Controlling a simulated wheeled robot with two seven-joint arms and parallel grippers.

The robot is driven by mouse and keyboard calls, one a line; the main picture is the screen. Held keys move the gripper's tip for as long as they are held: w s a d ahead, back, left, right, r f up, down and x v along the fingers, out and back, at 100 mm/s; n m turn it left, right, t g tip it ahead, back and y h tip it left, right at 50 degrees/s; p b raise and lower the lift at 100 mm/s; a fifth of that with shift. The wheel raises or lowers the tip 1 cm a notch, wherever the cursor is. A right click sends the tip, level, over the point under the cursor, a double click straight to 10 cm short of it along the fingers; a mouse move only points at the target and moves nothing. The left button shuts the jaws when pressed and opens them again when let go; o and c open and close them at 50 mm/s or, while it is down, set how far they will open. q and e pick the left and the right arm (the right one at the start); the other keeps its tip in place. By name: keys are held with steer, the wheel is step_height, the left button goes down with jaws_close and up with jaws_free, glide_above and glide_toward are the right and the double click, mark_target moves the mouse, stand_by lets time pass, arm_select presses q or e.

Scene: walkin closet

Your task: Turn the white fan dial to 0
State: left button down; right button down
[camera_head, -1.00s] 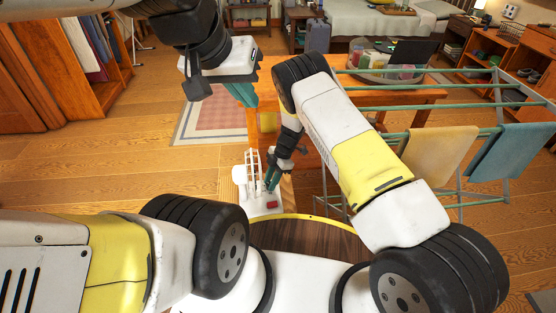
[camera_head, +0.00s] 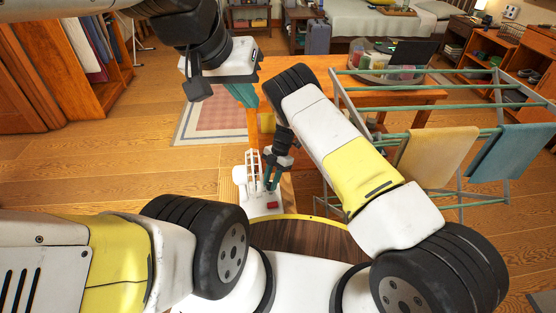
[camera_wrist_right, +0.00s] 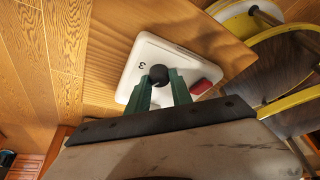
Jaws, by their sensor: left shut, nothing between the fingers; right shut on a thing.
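The white fan stands on a wooden surface in the head view, with its white base (camera_head: 262,209) toward me and a white cage (camera_head: 253,163) above. A red part (camera_head: 272,205) sits on the base. In the right wrist view, the dark round dial (camera_wrist_right: 159,73) is on the white base (camera_wrist_right: 180,63), with a "3" printed beside it. My right gripper (camera_head: 268,187) reaches down at the base; in its wrist view, its green fingers (camera_wrist_right: 160,84) are shut on the dial. My left gripper (camera_head: 243,95) is shut, empty and raised beyond the fan.
A drying rack (camera_head: 450,135) with yellow and teal towels stands at the right. Behind it is a wooden table (camera_head: 385,95) with several items. A round dark wooden seat with a yellow rim (camera_head: 310,234) is close to me. Open floor lies at the left.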

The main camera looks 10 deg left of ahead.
steer(key=c, duration=1.1)
jaws_free()
steer(key=shift+c, duration=0.2)
steer(key=v, duration=0.7)
steer(key=shift+r, duration=0.3)
steer(key=shift+w+d, duration=0.1)
